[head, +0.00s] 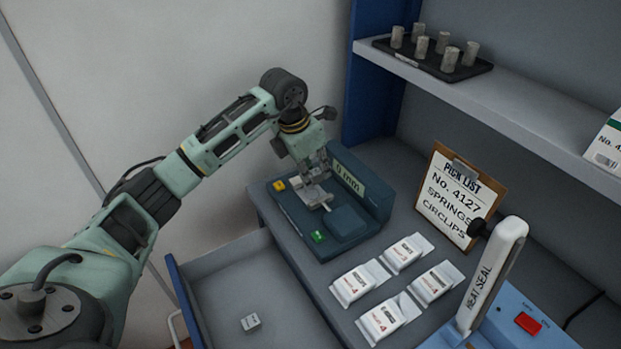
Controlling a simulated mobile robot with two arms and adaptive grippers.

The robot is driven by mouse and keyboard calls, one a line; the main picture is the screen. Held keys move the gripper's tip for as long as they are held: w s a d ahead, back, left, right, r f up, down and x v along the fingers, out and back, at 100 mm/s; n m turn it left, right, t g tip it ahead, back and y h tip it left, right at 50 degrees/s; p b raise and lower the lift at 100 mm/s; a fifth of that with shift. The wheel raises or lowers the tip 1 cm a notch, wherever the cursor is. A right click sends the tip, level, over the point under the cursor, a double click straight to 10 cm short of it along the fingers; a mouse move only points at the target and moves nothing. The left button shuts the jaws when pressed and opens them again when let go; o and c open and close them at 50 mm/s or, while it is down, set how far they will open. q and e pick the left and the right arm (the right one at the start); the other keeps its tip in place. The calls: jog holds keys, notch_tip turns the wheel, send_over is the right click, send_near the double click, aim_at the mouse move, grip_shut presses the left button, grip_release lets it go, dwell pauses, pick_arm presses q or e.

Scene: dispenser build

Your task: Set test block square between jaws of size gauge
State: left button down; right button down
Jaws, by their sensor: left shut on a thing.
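The size gauge (373,195) is a dark teal device on the grey bench, with a display reading what looks like 9 mm (348,177). Pale metal jaws (312,194) show on its top, left of the display. My left gripper (318,172) points down over the jaws and is shut on a small piece, likely the test block, mostly hidden by the fingers. I cannot tell whether it sits square or touches the jaws. A small grey marked block (251,323) lies in the open drawer (225,290). My right gripper is not in view.
Several white packets (405,252) lie right of the gauge. A pick list clipboard (458,200) leans behind them, and a heat sealer (490,275) stands at front right. A black tray (428,62) of grey cylinders sits on the shelf.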

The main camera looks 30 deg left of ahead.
pick_arm(q)
jog(key=shift+a+f, duration=0.15)
jog(key=shift+a, duration=0.05)
jog(key=shift+f+p, duration=0.35)
jog(key=shift+f, duration=0.05)
notch_tip(320, 180, down, 3)
jog(key=shift+p, duration=0.5)
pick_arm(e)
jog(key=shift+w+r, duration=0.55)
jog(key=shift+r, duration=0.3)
pick_arm(q)
jog(key=shift+f, duration=0.2)
jog(key=c, duration=1.9)
grip_release()
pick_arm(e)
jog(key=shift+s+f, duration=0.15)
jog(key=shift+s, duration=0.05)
pick_arm(q)
jog(key=shift+o, duration=0.2)
